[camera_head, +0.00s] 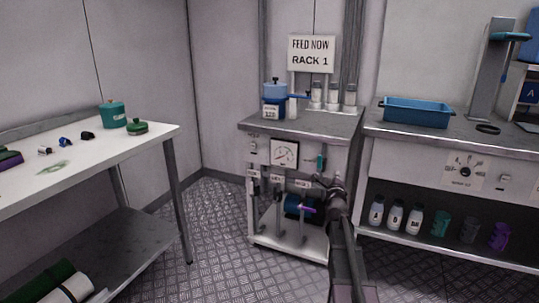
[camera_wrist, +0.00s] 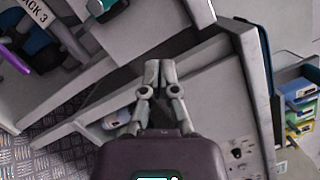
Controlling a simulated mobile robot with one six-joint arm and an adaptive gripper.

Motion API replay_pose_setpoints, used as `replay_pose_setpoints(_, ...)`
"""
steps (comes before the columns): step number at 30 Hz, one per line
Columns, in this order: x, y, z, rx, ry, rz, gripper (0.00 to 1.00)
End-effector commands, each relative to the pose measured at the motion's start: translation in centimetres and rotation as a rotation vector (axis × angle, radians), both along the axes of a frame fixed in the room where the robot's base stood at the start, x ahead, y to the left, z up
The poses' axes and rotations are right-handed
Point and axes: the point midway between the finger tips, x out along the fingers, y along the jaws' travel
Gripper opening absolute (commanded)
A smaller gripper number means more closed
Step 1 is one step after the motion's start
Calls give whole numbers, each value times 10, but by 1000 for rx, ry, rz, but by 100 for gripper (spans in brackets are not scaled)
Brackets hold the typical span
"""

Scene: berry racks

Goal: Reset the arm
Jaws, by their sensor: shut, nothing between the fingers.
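My arm rises from the lower middle of the head view, and its end with my gripper (camera_head: 335,184) shows in front of the right side of the feeding cart (camera_head: 300,124). The fingers are too small there to read. In the wrist view my gripper (camera_wrist: 160,66) has its two grey fingertips together with nothing between them. Behind the fingers in that view, the edge of a bench shows tilted. I see no contact between the fingers and anything, though the depth gap is hard to tell.
The cart carries a blue pot (camera_head: 275,100), a gauge (camera_head: 284,153) and valves with labels. To the right, a bench holds a blue tray (camera_head: 416,112), with several bottles on its lower shelf (camera_head: 450,245). A white table (camera_head: 90,165) stands left. Open floor (camera_head: 215,225) lies between.

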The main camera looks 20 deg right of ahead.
Motion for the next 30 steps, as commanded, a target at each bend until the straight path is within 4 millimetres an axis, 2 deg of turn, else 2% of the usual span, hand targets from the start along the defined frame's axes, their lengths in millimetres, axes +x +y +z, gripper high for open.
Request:
replay_pose_setpoints(5,0,6,-2,-12,20,12,0)
replay_pose_setpoints(8,1,18,-6,-41,69,41,0)
replay_pose_setpoints(11,3,41,-15,-96,152,93,0)
replay_pose_setpoints(16,-1,95,-38,-244,358,233,0)
replay_pose_setpoints(20,-11,141,-62,-393,537,369,0)
replay_pose_setpoints(26,-42,206,-97,-631,790,599,0)
replay_pose_setpoints(30,-74,244,-120,-800,949,772,0)
